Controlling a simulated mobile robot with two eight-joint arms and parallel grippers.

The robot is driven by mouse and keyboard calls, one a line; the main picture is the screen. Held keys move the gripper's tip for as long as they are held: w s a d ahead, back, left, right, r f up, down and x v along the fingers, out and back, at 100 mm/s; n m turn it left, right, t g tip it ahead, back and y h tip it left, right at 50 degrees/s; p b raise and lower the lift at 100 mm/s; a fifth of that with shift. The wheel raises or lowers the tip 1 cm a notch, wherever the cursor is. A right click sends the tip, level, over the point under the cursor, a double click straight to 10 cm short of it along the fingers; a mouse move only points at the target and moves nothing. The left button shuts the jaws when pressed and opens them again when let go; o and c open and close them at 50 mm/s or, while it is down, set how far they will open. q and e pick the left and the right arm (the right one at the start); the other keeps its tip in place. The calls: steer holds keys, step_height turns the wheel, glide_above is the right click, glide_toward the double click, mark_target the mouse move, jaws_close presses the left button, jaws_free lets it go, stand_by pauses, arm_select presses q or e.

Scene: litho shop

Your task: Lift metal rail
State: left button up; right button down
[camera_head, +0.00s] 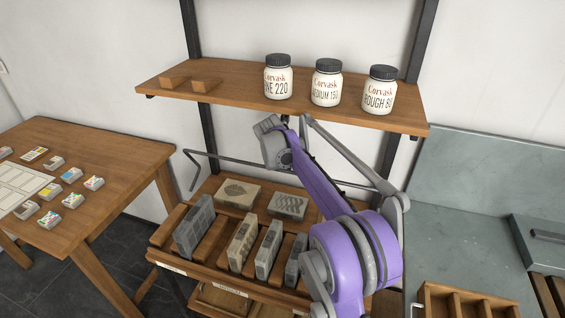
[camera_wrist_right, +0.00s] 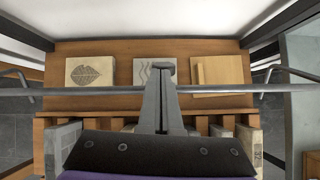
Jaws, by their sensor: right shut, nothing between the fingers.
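The metal rail (camera_head: 232,160) is a thin grey rod with a bent left end, running in front of the wall above the rack of stone blocks. My right arm hides its middle in the head view. In the right wrist view the rail (camera_wrist_right: 80,91) crosses the whole width, with a bent end at each side. My right gripper (camera_wrist_right: 162,70) is shut and empty; its fingers cross in front of the rail's middle. I cannot tell whether they touch it. In the head view the fingers cannot be made out. My left gripper is not in view.
A wooden rack (camera_head: 165,248) below the rail holds several stone blocks. A shelf (camera_head: 228,75) above carries three labelled jars and two small wooden pieces.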

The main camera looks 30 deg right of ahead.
steer(key=shift+s+d+r, duration=0.1)
steer(key=shift+r, duration=0.3)
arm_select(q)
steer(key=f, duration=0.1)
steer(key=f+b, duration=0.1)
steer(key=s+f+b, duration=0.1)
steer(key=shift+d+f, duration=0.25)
arm_select(e)
steer(key=s+a+r, duration=0.3)
steer(key=s+a, duration=0.6)
steer(key=a, duration=0.3)
steer(key=shift+r, duration=0.15)
